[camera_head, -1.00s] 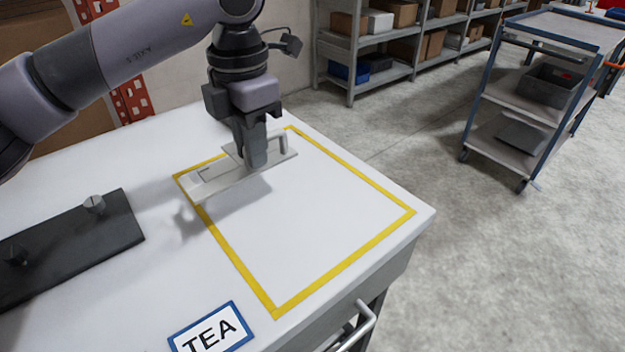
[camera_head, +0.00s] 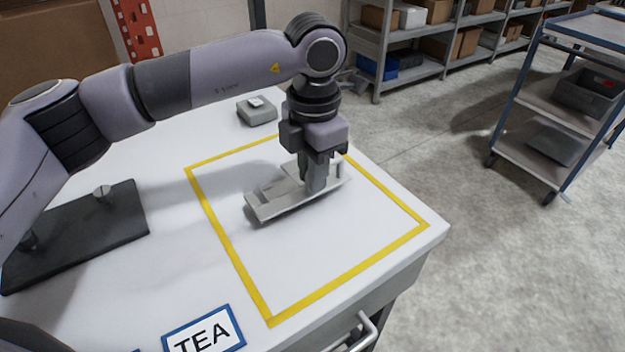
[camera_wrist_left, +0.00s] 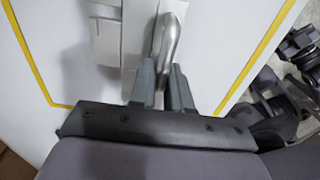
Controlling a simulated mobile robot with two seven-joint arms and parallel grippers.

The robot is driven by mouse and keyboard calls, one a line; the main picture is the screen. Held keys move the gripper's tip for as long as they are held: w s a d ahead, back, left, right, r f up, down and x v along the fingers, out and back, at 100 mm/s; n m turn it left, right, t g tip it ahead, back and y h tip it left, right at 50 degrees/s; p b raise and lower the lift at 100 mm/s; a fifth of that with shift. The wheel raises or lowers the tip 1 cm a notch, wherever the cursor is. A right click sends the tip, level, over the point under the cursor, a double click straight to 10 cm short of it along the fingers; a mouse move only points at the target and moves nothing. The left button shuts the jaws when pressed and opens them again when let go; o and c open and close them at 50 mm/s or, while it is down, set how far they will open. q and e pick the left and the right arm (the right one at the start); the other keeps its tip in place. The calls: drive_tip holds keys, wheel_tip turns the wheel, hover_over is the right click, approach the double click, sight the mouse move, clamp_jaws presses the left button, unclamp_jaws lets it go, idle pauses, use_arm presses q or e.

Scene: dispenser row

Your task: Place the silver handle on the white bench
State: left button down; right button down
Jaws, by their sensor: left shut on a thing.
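The silver handle (camera_wrist_left: 170,38) is a bent metal bar on a pale grey, flat, channelled plate (camera_head: 270,203). My left gripper (camera_head: 313,186) points down and is shut on the handle; in the left wrist view its fingers (camera_wrist_left: 160,85) close around the bar's near end. The fingers hide part of the bar in the head view. The plate is level, over the area inside the yellow outline on the white bench (camera_head: 330,240). I cannot tell whether it touches the bench top. My right gripper is not in view.
A dark plate with two knobs (camera_head: 75,235) lies on the bench at left. A small grey box (camera_head: 257,111) sits behind the outline. A TEA label (camera_head: 203,333) is at the front edge. A cart (camera_head: 545,110) and shelving (camera_head: 400,65) stand beyond the bench.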

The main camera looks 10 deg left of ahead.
use_arm(q)
drive_tip(key=shift+f, duration=1.35)
drive_tip(key=shift+f, duration=0.2)
drive_tip(key=c, duration=1.1)
unclamp_jaws()
drive_tip(key=shift+r, duration=0.1)
wheel_tip(320, 180, up, 12)
drive_tip(key=shift+r+b, duration=0.1)
drive_tip(key=shift+b, duration=0.25)
